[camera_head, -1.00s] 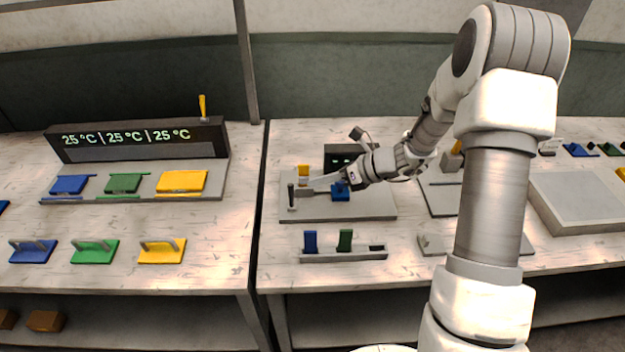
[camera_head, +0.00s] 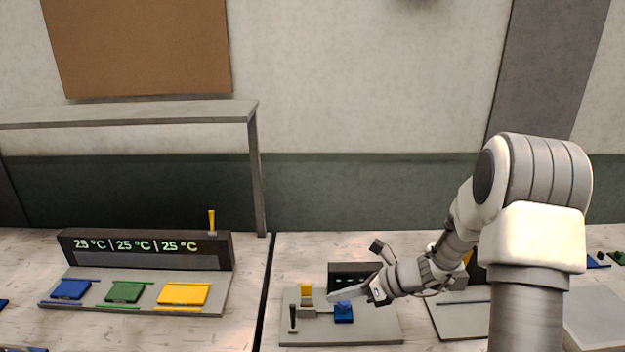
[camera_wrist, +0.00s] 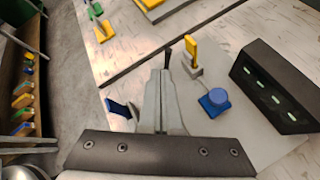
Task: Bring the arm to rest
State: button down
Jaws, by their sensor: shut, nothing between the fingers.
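My gripper (camera_head: 332,297) is shut and empty, and its fingers point left over a grey plate (camera_head: 365,333) on the right bench. In the wrist view the closed fingers (camera_wrist: 163,78) reach up the middle of the picture. A blue knob-like piece (camera_head: 344,312) stands on the plate close to the fingers; it also shows right of them in the wrist view (camera_wrist: 214,101). A yellow upright piece (camera_head: 306,293) and a dark post (camera_head: 293,318) stand at the plate's left side. I cannot tell the exact gap between the fingers and the blue piece.
On the left bench, a display (camera_head: 145,246) reads 25 °C three times above blue (camera_head: 71,289), green (camera_head: 125,291) and yellow (camera_head: 184,294) plates. A grey tray (camera_head: 600,318) lies at the right.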

jog(key=s+a+r+n+g+h, duration=0.15)
jog(key=s+r+n+h, duration=0.25)
jog(key=s+r+n, duration=0.85)
jog(key=s+d+r+n+t+h, duration=0.1)
jog(key=s+d+r+n+h, duration=0.2)
jog(key=s+n, duration=0.3)
jog(key=s+d+r+n+t+h, duration=0.2)
jog(key=s+d+r+n+h, duration=0.1)
jog(key=s+n, duration=0.4)
notch_tip(320, 180, up, 2)
jog(key=shift+s+d+r+n+h, duration=0.25)
jog(key=shift+d+n, duration=0.2)
jog(key=shift+d, duration=0.45)
jog(key=shift+d+f, duration=0.1)
